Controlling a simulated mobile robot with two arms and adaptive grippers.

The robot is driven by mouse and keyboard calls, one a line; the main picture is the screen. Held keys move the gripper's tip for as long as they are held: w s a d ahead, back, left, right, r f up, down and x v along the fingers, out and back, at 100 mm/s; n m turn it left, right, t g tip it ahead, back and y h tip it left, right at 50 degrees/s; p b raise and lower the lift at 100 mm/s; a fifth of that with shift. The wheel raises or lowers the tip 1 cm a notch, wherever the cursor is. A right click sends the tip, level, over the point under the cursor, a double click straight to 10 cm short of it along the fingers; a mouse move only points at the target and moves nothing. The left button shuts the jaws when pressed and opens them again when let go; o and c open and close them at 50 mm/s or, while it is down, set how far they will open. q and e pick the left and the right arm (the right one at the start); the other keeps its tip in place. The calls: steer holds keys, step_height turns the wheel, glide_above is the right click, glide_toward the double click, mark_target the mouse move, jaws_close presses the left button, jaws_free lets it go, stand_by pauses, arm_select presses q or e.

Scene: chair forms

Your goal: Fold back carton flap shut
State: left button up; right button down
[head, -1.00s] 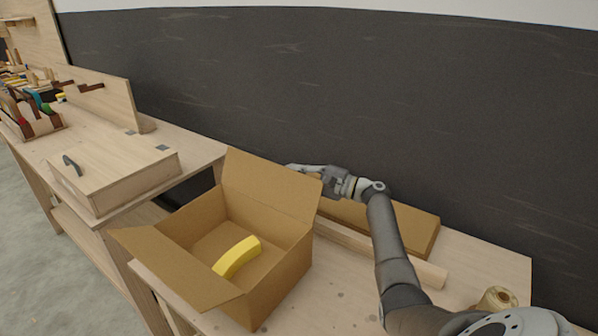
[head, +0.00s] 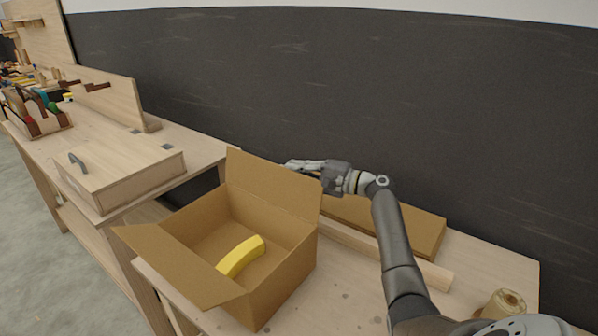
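An open cardboard carton (head: 285,279) stands on the wooden bench. Its back flap (head: 268,181) stands up and leans outward along the back edge. The left flap (head: 170,262) is folded outward. A curved yellow thing (head: 241,257) lies inside the carton. My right gripper (head: 296,164) is behind the back flap, near its upper right edge, with its fingers pointing left. The flap hides part of it, so I cannot tell whether it touches the flap or how far its fingers are apart. My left gripper is not in view.
A flat brown board or box (head: 425,233) and a pale wooden strip (head: 362,243) lie behind and right of the carton. A spool (head: 503,304) stands at the bench's right end. A closed wooden case (head: 122,172) sits on the left bench. A dark wall (head: 400,100) is close behind.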

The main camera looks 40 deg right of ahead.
steer(key=s+a+f+n+g+h+b, duration=0.1)
steer(key=s+a+f+n+h+b, duration=0.1)
steer(key=a+n, duration=0.5)
steer(key=s+a+f+n+h+b, duration=0.2)
steer(key=a+n, duration=0.5)
steer(key=shift+a+n+g, duration=0.25)
steer(key=shift+n+g, duration=0.15)
steer(key=shift+s, duration=0.1)
stand_by(0.6)
